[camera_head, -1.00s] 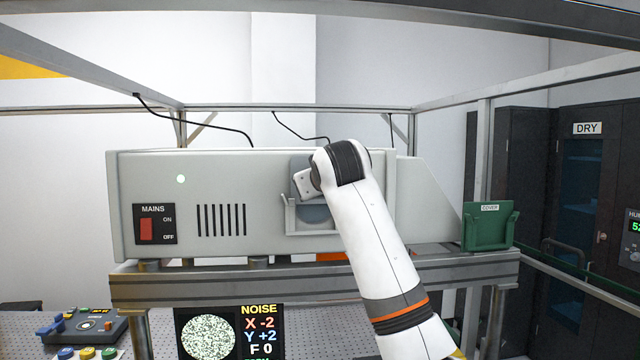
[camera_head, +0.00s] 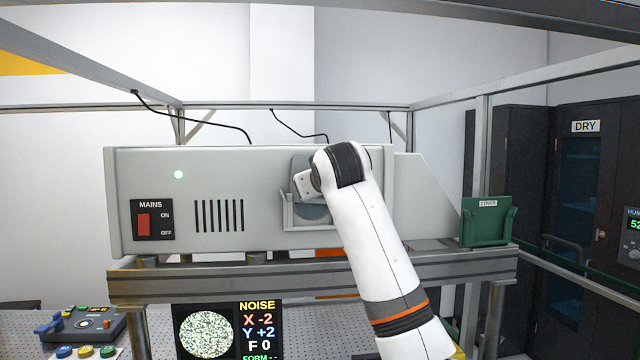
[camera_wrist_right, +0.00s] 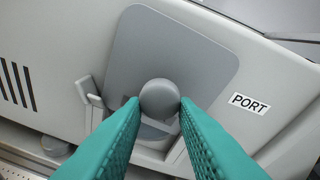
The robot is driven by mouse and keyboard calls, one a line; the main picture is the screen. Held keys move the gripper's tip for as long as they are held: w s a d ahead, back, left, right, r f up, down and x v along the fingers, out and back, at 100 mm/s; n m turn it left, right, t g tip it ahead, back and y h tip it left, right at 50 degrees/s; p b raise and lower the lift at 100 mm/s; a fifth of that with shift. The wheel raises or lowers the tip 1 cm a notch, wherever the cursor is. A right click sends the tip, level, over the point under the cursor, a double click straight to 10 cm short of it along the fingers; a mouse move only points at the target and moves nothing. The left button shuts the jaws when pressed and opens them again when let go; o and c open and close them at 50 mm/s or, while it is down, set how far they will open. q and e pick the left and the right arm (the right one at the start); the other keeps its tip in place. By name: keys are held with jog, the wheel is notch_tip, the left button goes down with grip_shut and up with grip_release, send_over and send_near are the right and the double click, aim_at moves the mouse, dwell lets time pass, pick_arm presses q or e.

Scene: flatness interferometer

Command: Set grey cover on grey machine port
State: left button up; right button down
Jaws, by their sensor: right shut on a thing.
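The grey cover is a flat plate with rounded corners and a round knob (camera_wrist_right: 160,98). The cover plate (camera_wrist_right: 172,50) lies in front of the machine's face in the right wrist view, beside the PORT label (camera_wrist_right: 248,104). My right gripper (camera_wrist_right: 160,104) is shut on the knob with its teal fingers. In the head view my right arm hides most of the cover and the gripper's fingertips. A U-shaped bracket (camera_head: 288,213) on the grey machine (camera_head: 262,180) shows around the lower part of the port area. I cannot tell whether the cover touches the bracket. My left gripper is out of view.
A green holder (camera_head: 486,225) labelled COVER stands empty to the right of the machine. A MAINS switch (camera_head: 144,225) is at the machine's left. Frame bars (camera_head: 300,106) surround the machine. A control box (camera_head: 85,324) and a NOISE screen (camera_head: 228,330) are below.

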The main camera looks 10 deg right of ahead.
aim_at(309, 203)
jog(key=shift+a+f+b, duration=0.1)
jog(key=shift+f+b, duration=0.4)
jog(key=shift+f, duration=0.8)
jog(key=shift+s+f+b, duration=0.15)
jog(key=shift+f+b, duration=0.15)
jog(key=shift+f, duration=0.1)
dwell(0.3)
jog(key=shift+a, duration=0.25)
jog(key=shift+w+a+f, duration=0.15)
jog(key=shift+w+a, duration=0.3)
jog(key=shift+a, duration=0.05)
jog(key=shift+s+d+f+b, duration=0.1)
jog(key=shift+s+d+b, duration=0.2)
jog(key=shift+d, duration=0.35)
jog(key=shift+w+f, duration=0.15)
jog(key=shift+f, duration=0.1)
jog(key=shift+f+b, duration=0.5)
jog(key=shift+f, duration=0.1)
